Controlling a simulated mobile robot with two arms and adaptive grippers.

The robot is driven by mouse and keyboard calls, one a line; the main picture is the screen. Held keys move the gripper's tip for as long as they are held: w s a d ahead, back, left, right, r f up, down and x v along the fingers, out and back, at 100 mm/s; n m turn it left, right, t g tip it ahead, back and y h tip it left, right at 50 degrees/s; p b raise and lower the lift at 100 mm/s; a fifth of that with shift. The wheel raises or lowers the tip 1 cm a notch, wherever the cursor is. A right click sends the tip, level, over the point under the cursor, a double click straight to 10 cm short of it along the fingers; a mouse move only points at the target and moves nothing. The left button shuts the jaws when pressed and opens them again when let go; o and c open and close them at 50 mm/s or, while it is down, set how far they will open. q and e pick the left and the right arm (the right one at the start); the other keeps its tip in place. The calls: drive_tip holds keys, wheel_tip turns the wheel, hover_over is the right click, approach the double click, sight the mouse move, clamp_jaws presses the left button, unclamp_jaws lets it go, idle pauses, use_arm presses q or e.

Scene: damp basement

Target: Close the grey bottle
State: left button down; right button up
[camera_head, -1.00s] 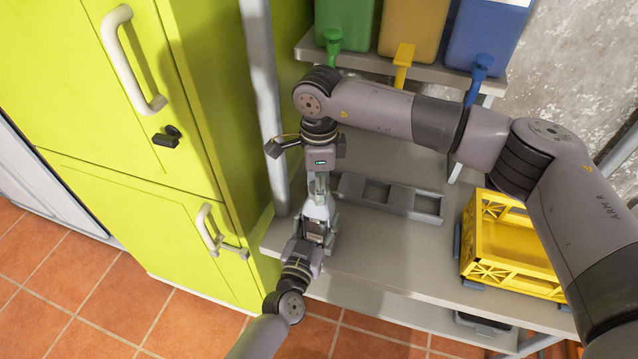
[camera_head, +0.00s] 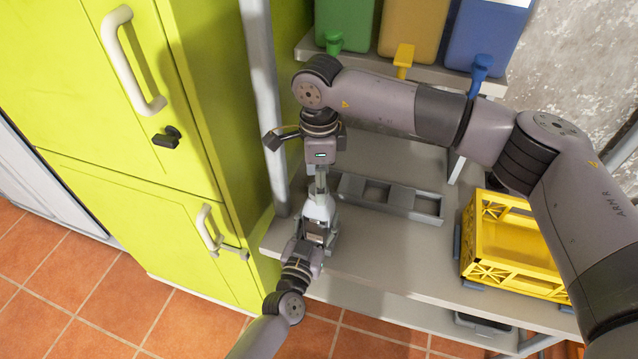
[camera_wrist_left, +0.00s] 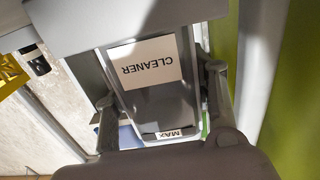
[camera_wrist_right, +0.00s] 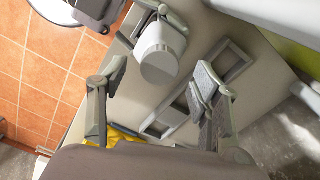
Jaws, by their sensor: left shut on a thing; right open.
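The grey bottle (camera_head: 318,208) stands out above the shelf, held in my left gripper (camera_head: 314,238). In the left wrist view the fingers sit on both sides of its grey body (camera_wrist_left: 160,103), which has a white "CLEANER" label and a "MAX" mark. My right gripper (camera_head: 321,181) is directly above the bottle, open and empty. In the right wrist view a pale round top (camera_wrist_right: 160,62) shows between and beyond its open fingers, apart from them. I cannot tell whether this top is a cap fully seated on the bottle.
A grey rack (camera_head: 432,204) with square openings lies on the shelf (camera_head: 375,262), right of the bottle. A yellow crate (camera_head: 510,278) stands farther right. Green, yellow and blue containers (camera_head: 488,35) stand on the upper shelf. A metal post (camera_head: 262,100) and green cabinet (camera_head: 215,100) are close at left.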

wheel_tip(320, 180, up, 10)
idle(0.3)
drive_tip(key=shift+r, duration=0.1)
use_arm(q)
drive_tip(key=c, duration=0.6)
unclamp_jaws()
drive_tip(key=shift+s, duration=0.1)
drive_tip(key=v, duration=1.1)
drive_tip(key=shift+s+a, duration=0.15)
drive_tip(key=shift+s, duration=0.2)
